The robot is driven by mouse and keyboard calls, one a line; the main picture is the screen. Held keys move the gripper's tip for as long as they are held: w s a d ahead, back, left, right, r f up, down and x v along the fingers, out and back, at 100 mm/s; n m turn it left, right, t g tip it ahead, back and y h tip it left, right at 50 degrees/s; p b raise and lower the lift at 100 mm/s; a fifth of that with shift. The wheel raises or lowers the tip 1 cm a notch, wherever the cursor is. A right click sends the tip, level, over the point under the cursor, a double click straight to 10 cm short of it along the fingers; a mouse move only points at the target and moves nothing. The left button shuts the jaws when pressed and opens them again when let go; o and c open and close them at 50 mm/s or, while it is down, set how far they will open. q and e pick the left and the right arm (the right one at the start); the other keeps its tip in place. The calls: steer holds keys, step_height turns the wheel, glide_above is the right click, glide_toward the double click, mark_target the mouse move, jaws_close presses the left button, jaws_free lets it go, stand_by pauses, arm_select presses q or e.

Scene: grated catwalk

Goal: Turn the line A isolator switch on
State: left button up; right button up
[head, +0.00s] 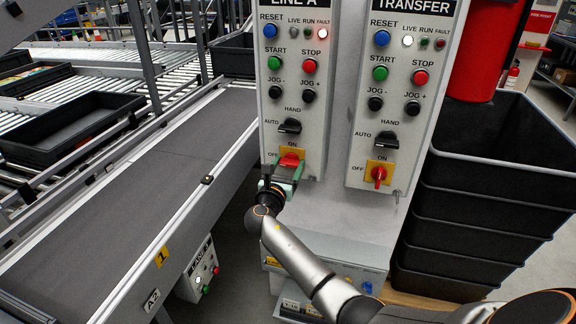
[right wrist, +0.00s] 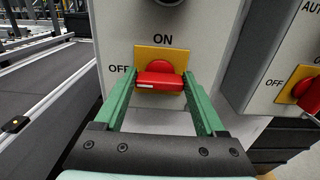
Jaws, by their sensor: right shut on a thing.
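The line A isolator switch (head: 291,159) is a red rotary handle on a yellow plate at the bottom of the LINE A panel (head: 313,140). ON is printed above it and OFF to its left. In the right wrist view the red handle (right wrist: 160,79) lies crosswise, roughly level, with a pale mark at its left part toward OFF. My right gripper (head: 283,170) is shut on the handle, its green fingers on either side in the right wrist view (right wrist: 160,92). The fingers partly hide the plate in the head view. My left gripper is not in view.
The TRANSFER panel (head: 403,100) with its own red isolator (head: 379,173) stands close on the right. A selector knob (head: 290,126) sits just above the line A isolator. A conveyor (head: 120,210) runs on the left; stacked black crates (head: 480,185) stand at right. LINE A's fault lamp glows.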

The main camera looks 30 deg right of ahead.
steer(key=shift+c, duration=1.1)
